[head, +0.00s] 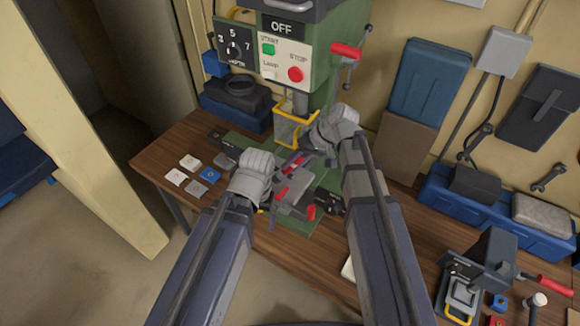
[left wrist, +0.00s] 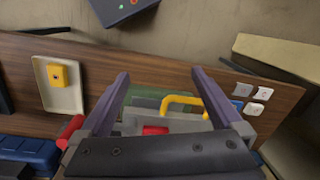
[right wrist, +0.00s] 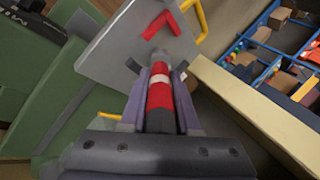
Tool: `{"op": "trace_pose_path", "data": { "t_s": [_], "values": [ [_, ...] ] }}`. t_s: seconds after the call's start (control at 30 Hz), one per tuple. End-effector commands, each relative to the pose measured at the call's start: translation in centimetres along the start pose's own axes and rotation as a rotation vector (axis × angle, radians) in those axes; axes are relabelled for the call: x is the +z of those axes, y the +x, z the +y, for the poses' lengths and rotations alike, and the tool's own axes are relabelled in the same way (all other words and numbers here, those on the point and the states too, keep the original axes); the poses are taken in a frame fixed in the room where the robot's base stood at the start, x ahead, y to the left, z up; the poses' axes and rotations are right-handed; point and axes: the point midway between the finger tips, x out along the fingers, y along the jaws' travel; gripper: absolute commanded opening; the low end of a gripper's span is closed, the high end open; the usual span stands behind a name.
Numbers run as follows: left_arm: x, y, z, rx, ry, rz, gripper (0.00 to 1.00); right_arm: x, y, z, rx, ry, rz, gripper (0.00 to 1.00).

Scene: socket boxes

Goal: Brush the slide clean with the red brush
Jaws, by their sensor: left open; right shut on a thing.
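My right gripper (head: 296,160) is shut on the red brush (right wrist: 160,95), whose red handle with a white band lies between its fingers in the right wrist view. The brush points at a flat grey plate (right wrist: 118,48) bearing a bent red piece (right wrist: 168,22); I cannot tell whether it touches the plate. In the head view the hand partly hides the brush, close to the yellow guard (head: 281,122). My left gripper (left wrist: 160,85) is open and empty, over the grey, red-handled vise (head: 293,197) on the green base. I cannot tell which part is the slide.
The green drill machine (head: 325,50) stands at the back, showing OFF. Several small white, grey and blue switches (head: 190,162) lie on the bench at left. A blue toolbox (head: 485,215) and a grey machine with a red handle (head: 490,258) occupy the right.

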Motion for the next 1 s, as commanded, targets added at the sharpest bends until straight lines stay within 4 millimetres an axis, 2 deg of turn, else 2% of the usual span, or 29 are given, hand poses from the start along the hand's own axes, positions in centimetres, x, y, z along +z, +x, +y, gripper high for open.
{"op": "trace_pose_path", "data": {
  "t_s": [0.27, 0.63, 1.0],
  "values": [
    [0.0, 0.0, 0.0, 0.000, 0.000, 0.000, 1.00, -0.5, -0.1, 0.3, 0.001, -0.001, 0.000, 0.00],
    [0.0, -0.2, 0.0, 0.000, 0.000, 0.000, 1.00, -2.0, 0.8, -1.0, 0.000, -0.002, 0.000, 0.00],
    [0.0, -0.1, 0.0, 0.000, 0.000, 0.000, 1.00, -1.0, 1.1, -1.6, 0.000, -0.001, 0.000, 0.00]
  ]
}}
